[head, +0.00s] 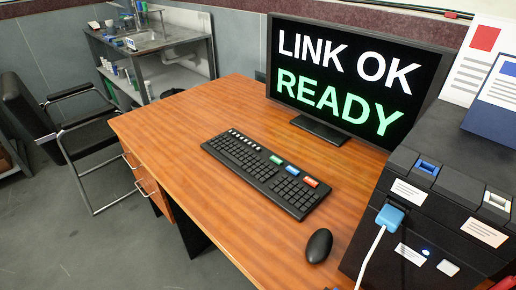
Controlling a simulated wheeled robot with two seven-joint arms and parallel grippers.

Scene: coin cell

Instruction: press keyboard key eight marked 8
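A black keyboard (265,174) lies at a slant on the wooden desk. Its keys are too small to read, so I cannot make out the key marked 8. One green, one blue and one red label or key show along its back right part. A small cluster of keys (297,191) is at its right end. Neither of my grippers is in view, and nothing covers the keyboard.
A monitor (352,75) reading "LINK OK READY" stands behind the keyboard. A black mouse (318,245) lies in front right. A black box (425,225) with a blue plug (390,217) fills the right side. The desk (180,130) is clear left of the keyboard.

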